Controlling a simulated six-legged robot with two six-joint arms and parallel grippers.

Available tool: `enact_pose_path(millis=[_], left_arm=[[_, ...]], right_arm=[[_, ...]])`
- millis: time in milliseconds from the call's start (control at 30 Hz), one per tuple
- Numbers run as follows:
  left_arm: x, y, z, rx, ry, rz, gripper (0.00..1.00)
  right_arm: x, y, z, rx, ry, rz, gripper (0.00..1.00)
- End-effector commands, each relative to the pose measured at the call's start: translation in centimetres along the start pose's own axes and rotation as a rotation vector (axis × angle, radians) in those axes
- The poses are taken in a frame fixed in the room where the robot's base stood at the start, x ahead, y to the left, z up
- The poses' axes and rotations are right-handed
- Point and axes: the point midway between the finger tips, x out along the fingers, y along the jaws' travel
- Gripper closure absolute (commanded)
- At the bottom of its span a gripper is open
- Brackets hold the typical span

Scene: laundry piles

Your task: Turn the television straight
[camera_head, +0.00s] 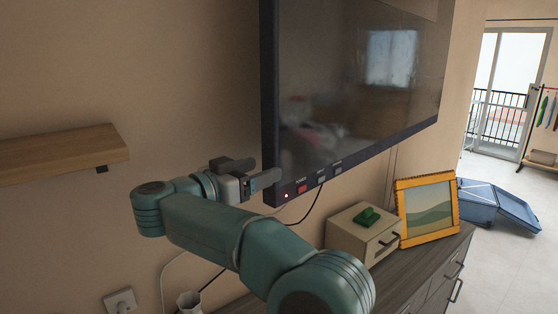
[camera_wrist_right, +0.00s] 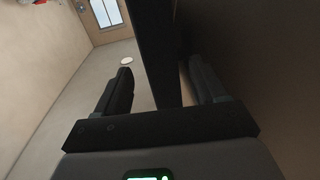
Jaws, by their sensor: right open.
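The television (camera_head: 350,90) is a large dark flat screen on the wall, seen at a slant with its left edge nearest me. My right gripper (camera_head: 252,172) is open at its lower left corner. In the right wrist view the television's dark edge (camera_wrist_right: 152,45) stands between the two spread fingers of the right gripper (camera_wrist_right: 160,85), with a gap visible on the left side. Whether the right finger touches it is too dark to tell. My left gripper is out of view.
A wooden shelf (camera_head: 60,147) juts from the wall at left. Below the television, a dresser (camera_head: 440,262) holds a small drawer box (camera_head: 350,236) with a green object (camera_head: 367,216) and a yellow picture frame (camera_head: 428,208). A cable (camera_head: 307,207) hangs beneath the screen.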

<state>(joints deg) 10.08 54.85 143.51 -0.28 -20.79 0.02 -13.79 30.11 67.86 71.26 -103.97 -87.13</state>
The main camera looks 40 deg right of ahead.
Motion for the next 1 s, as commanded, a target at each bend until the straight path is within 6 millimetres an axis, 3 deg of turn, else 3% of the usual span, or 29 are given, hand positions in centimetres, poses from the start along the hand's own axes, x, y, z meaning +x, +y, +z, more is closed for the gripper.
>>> enact_pose_path(millis=[100,300,667,700,767,900,1000], left_arm=[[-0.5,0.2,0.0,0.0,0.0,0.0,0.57],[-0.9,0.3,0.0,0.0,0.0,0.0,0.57],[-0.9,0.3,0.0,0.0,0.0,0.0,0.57],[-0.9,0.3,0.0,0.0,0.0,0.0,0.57],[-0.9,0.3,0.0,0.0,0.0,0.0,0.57],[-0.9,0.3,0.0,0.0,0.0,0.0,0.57],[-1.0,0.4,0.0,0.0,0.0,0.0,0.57]], right_arm=[[2.8,0.1,-0.2,0.0,0.0,0.004,0.3],[5.7,0.1,-0.1,0.001,0.001,0.003,0.3],[6.6,0.0,0.0,0.001,0.001,0.0,0.3],[6.5,0.0,0.0,0.002,0.001,0.0,0.33],[6.5,0.0,0.0,0.001,0.001,0.0,0.53],[6.5,0.0,0.0,0.001,0.001,0.0,0.98],[6.5,0.0,-0.1,0.001,0.001,0.0,1.0]])
